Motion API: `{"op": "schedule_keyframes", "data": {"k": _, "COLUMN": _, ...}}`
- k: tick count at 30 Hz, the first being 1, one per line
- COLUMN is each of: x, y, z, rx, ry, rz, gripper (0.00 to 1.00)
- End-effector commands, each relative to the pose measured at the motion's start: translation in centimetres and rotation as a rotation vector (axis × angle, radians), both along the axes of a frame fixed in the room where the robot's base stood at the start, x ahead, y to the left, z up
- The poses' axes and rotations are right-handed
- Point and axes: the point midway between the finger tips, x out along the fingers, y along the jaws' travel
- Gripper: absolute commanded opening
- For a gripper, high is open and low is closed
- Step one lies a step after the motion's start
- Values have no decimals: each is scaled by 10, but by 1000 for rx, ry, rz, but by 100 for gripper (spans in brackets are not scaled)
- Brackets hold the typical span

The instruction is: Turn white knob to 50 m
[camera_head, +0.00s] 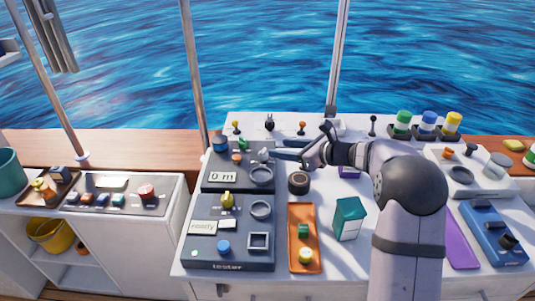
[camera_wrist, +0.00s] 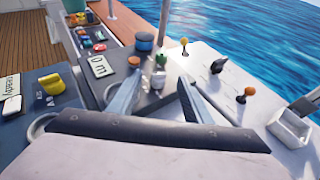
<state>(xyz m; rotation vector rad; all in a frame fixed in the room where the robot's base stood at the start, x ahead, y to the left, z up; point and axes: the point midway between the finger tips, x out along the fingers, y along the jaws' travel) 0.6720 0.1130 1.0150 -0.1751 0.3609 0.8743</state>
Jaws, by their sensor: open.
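The white knob (camera_head: 263,155) stands on the upper dark panel (camera_head: 212,184), whose display (camera_head: 222,177) reads "0 m". In the wrist view the white knob (camera_wrist: 158,81) shows between my two fingers, beyond their tips or near them; I cannot tell the exact gap. My gripper (camera_head: 280,149) is open and empty, reaching in from the right just beside the knob. Its spread fingers also show in the wrist view (camera_wrist: 160,82). The display also shows there, tilted (camera_wrist: 99,66).
An orange knob (camera_wrist: 134,62), a green piece (camera_wrist: 160,60) and a blue round container (camera_wrist: 145,41) stand close by. A ring (camera_head: 261,176) lies in front of the knob. The lower panel has a yellow knob (camera_head: 227,200). Small levers (camera_head: 302,127) stand behind.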

Motion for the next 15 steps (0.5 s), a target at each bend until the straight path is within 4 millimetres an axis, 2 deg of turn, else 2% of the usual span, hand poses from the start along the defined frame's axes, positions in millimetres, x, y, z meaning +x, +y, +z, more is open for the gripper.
{"op": "schedule_keyframes", "data": {"k": 1, "x": -1, "y": 1, "z": -16, "rx": 2, "ry": 10, "rz": 1, "gripper": 46}}
{"op": "schedule_keyframes", "data": {"k": 4, "x": 0, "y": 1, "z": -27, "rx": 0, "ry": 4, "rz": 0, "gripper": 46}}
{"op": "schedule_keyframes", "data": {"k": 11, "x": 2, "y": 3, "z": -32, "rx": 0, "ry": 3, "rz": -2, "gripper": 46}}
{"op": "schedule_keyframes", "data": {"k": 15, "x": 8, "y": 11, "z": -35, "rx": -1, "ry": 4, "rz": 0, "gripper": 46}}
